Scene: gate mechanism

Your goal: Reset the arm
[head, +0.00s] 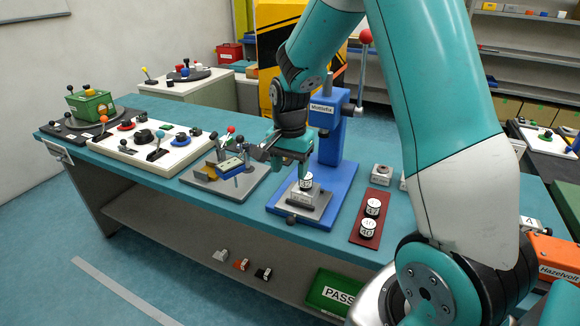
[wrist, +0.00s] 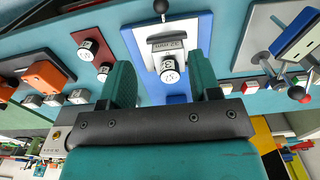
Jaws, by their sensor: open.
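My gripper (head: 300,170) is open, above the blue press (head: 330,150). In the wrist view its two teal fingers (wrist: 162,80) stand apart with nothing held between them. A white, black-banded cylinder (head: 306,182) sits on a grey block (head: 303,197) on the press base, just below my gripper. In the wrist view the cylinder (wrist: 170,70) shows beyond the gap between the fingers, with the labelled block (wrist: 166,44) behind it. I cannot tell from the views whether a finger touches the cylinder. My arm arches over from the right and hides part of the bench.
A red plate (head: 356,238) with two labelled cylinders lies right of the press. A grey fixture with a blue-and-yellow piece (head: 230,167) and a white knob panel (head: 150,145) stand left. An orange box (head: 555,255) is at far right. The press column rises close behind my gripper.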

